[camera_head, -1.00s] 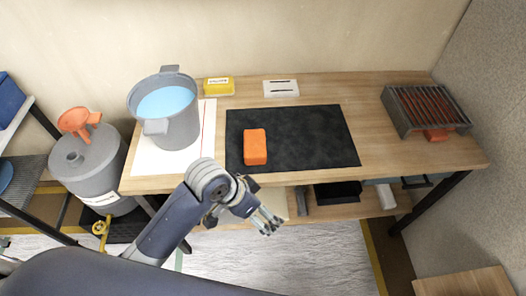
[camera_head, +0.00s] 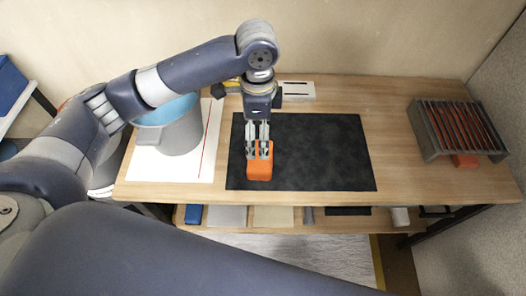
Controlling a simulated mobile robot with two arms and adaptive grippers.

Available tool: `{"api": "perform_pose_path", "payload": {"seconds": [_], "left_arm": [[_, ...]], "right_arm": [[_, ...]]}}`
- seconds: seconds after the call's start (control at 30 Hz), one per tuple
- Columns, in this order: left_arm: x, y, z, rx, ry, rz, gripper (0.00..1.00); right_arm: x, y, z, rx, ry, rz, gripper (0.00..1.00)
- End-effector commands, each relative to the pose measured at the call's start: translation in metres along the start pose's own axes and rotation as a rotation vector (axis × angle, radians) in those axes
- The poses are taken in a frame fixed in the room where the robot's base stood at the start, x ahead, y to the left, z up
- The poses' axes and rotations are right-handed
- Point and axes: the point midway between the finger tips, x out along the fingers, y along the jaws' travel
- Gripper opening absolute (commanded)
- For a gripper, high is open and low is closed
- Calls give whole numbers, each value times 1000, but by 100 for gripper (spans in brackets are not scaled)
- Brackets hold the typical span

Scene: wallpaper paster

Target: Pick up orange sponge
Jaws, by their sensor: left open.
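The orange sponge (camera_head: 260,170) lies on the left part of the black mat (camera_head: 320,150) on the wooden table. My left gripper (camera_head: 259,154) is directly over the sponge, pointing down, with its fingers open. The fingertips overlap the far part of the sponge in the picture; I cannot tell whether they touch it. My right gripper is not in view.
A grey bucket of blue water (camera_head: 175,135) stands on a white sheet (camera_head: 205,163) at the left, partly behind my arm. A white plate with dark slots (camera_head: 299,91) lies at the back. The mat's right side is clear.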

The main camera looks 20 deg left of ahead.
Motion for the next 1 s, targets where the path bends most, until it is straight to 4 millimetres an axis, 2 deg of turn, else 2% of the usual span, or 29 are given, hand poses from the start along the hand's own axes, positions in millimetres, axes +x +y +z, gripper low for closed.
{"api": "perform_pose_path", "payload": {"seconds": [0.33,0.53,0.73,0.87,1.0], "left_arm": [[48,0,0,0,-2,2,100],[64,2,0,0,-3,3,100],[94,3,-2,0,-3,2,100],[105,3,-2,2,-2,0,100],[106,3,-2,2,-1,-1,100]], "right_arm": [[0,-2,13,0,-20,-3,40],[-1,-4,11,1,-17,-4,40],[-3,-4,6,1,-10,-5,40],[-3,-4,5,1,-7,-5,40],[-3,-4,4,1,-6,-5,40]]}}
